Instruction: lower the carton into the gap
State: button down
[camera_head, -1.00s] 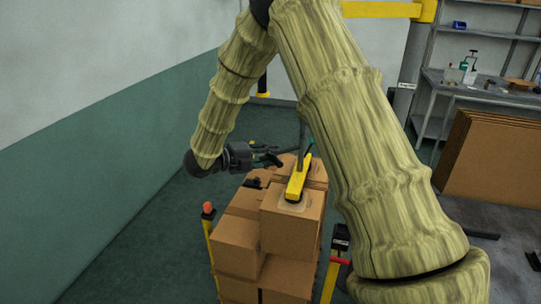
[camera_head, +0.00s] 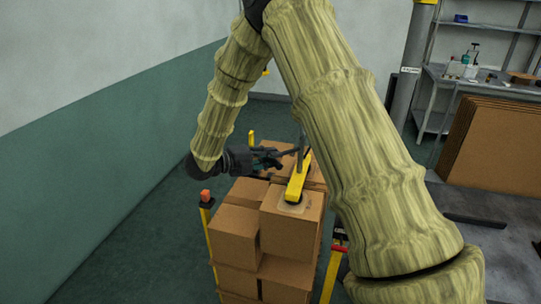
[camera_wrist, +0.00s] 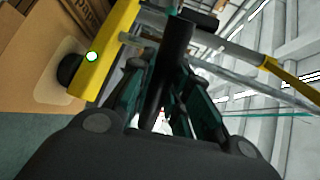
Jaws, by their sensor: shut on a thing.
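The held carton (camera_head: 290,236) is a brown box with a pale patch on top, at the near right of a carton stack. A yellow lifting bar (camera_head: 297,182) sits on it through a black suction cup. In the wrist view the bar (camera_wrist: 104,50) shows a lit green lamp, with the cup (camera_wrist: 70,70) against the carton's patch (camera_wrist: 55,88). My gripper (camera_head: 284,158) is shut on the bar's dark upright handle (camera_wrist: 174,70), behind the carton. The carton's top stands above the left neighbouring carton (camera_head: 234,238). The gap beneath is hidden; I cannot tell whether the carton touches its neighbours.
Yellow posts stand close by, one with a red top (camera_head: 205,196) at left and one (camera_head: 331,274) at right. Flat cardboard sheets (camera_head: 495,145) lean before a workbench (camera_head: 470,80). Open floor (camera_head: 130,240) lies left of the stack.

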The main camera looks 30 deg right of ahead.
notch_tip(320, 180, down, 2)
jog(key=shift+f+b, duration=0.1)
jog(key=shift+b, duration=0.25)
jog(key=c, duration=1.3)
grip_release()
jog(key=shift+a, duration=0.1)
jog(key=v, duration=1.1)
jog(key=shift+a+r, duration=0.25)
jog(key=shift+a, duration=0.1)
